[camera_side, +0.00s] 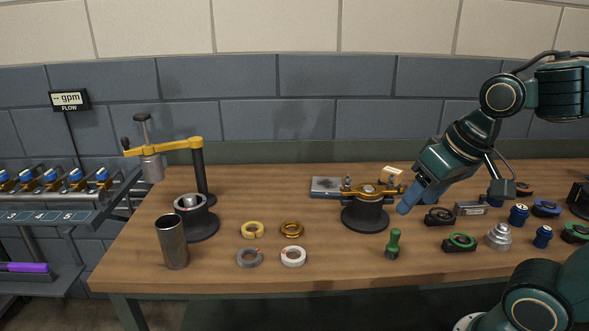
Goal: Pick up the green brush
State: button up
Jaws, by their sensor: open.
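The green brush (393,244) stands on the wooden table near its front edge, right of the middle. Its green handle points up and its lower end rests on the table. My gripper (411,199) is above and slightly right of the brush, apart from it, beside a round black fixture. The gripper is open and tilted down to the left, with blue fingers. Nothing shows between the fingers, though the gap is partly hidden.
A black fixture with a brass top (365,214) stands just left of the gripper. Black parts with rings (460,242), a silver stepped part (498,237) and blue cans lie to the right. Several rings lie left of the brush. A press (199,190) and metal cylinder (172,243) stand at left.

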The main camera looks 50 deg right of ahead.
jog(key=w+d+f+m+g, duration=0.35)
jog(key=w+d+m, duration=0.3)
jog(key=m, duration=0.95)
send_near(395, 230)
jog(key=shift+w+a+g, duration=0.15)
jog(key=shift+w+g, duration=0.3)
jog(key=shift+w, duration=0.05)
jog(key=shift+d+f+m, duration=0.35)
jog(key=shift+d+m, duration=0.05)
jog(key=shift+f, duration=0.1)
jog(key=shift+f, duration=4.2)
